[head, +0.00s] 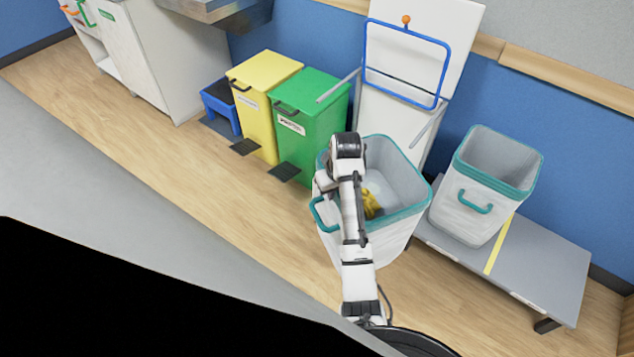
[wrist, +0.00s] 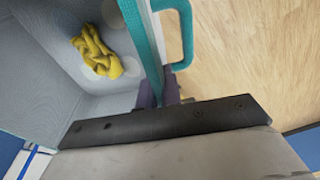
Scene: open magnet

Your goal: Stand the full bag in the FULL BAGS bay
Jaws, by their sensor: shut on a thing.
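A white bag with a teal rim (head: 405,220) hangs at my gripper in the head view. A crumpled yellow cloth (head: 370,204) lies inside it. The wrist view shows the bag's teal rim (wrist: 153,45) and the yellow cloth (wrist: 97,52) from above. My gripper (wrist: 162,93) is shut on the bag's rim wall, beside its teal handle (wrist: 183,30). My arm hides part of the bag in the head view. Whether the bag's base touches anything cannot be told. No FULL BAGS label is readable.
A second white bag with a teal rim (head: 478,208) stands on a low grey platform (head: 545,262) marked by a yellow line (head: 499,246). A white stand with a blue frame (head: 371,62) is behind the held bag. Green (head: 312,122) and yellow (head: 262,108) bins stand left. Wooden floor is clear in front.

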